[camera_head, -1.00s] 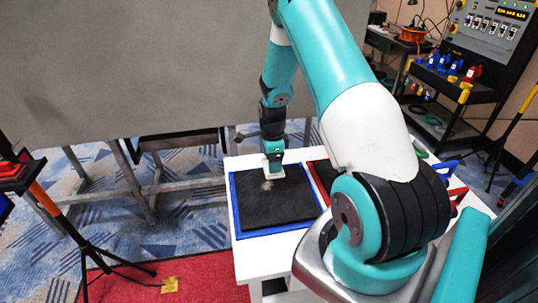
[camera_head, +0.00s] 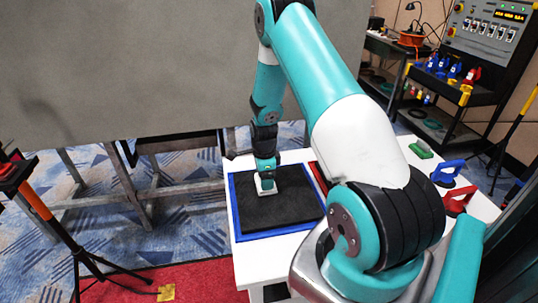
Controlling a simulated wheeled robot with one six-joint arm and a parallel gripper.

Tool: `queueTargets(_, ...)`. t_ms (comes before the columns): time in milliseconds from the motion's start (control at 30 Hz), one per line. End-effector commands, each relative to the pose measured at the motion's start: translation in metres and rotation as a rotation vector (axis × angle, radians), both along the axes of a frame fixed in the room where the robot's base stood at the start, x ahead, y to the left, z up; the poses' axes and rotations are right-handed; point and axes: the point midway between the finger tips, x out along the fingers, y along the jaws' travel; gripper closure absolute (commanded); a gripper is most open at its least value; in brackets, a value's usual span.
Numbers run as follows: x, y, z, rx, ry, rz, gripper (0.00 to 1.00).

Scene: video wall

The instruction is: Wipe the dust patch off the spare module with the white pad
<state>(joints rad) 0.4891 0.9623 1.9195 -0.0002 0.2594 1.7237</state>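The spare module, a black panel (camera_head: 285,208), lies flat in a blue frame (camera_head: 236,220) on the white table. My gripper (camera_head: 265,180) points down over its far-left part. It is shut on the white pad (camera_head: 266,189), which sits low over the panel and appears to touch it. No dust patch shows on the visible panel; the area under the pad is hidden.
A red frame (camera_head: 319,178) to the right is mostly hidden by my arm. A blue handle (camera_head: 447,173), a red handle (camera_head: 458,200) and a green block (camera_head: 421,149) stand at the table's right. A tripod (camera_head: 77,250) stands at left. The grey wall panel (camera_head: 130,70) rises behind.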

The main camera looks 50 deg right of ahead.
Motion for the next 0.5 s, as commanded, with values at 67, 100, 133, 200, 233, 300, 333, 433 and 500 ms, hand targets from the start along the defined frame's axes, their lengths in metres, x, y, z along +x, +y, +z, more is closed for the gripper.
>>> queueTargets(67, 0.000, 0.004, 0.001, 0.000, 0.000, -0.003, 0.48)
queueTargets(100, 0.000, 0.006, -0.001, 0.001, 0.001, -0.005, 0.48)
queueTargets(133, -0.001, 0.007, -0.003, 0.001, 0.002, -0.006, 0.48)
queueTargets(200, 0.000, 0.004, 0.000, 0.000, 0.000, -0.004, 0.48)
queueTargets(233, 0.000, 0.002, -0.001, 0.001, 0.001, -0.003, 0.48)
queueTargets(300, 0.000, -0.001, -0.002, 0.001, 0.001, 0.002, 0.48)
queueTargets(333, 0.000, -0.002, -0.001, 0.001, 0.001, 0.004, 0.48)
queueTargets(433, 0.000, -0.006, -0.002, 0.001, 0.001, 0.008, 0.48)
queueTargets(500, 0.000, -0.010, -0.002, 0.001, 0.001, 0.011, 0.48)
